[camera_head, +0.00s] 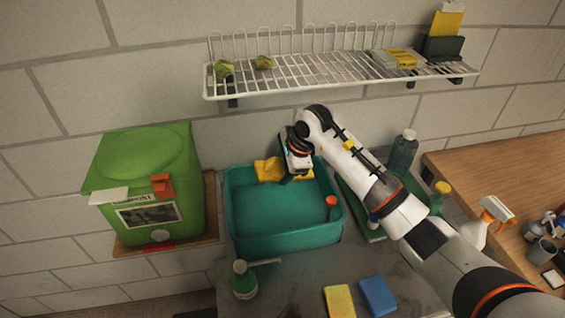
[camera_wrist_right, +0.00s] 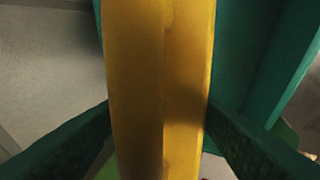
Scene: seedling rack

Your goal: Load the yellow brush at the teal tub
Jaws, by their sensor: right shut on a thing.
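The teal tub (camera_head: 284,238) stands on the grey counter. My right gripper (camera_head: 290,178) reaches down at that rim. I cannot make out a brush shape. The fingertips are partly hidden in the head view. My left gripper is not in view.
A green bin (camera_head: 180,190) stands left of the tub. A green bottle (camera_head: 244,281), a yellow sponge (camera_head: 340,301) and a blue sponge (camera_head: 377,296) are in front. A red-capped item (camera_head: 331,203) is at the tub's right. A wire shelf (camera_head: 330,80) hangs above.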

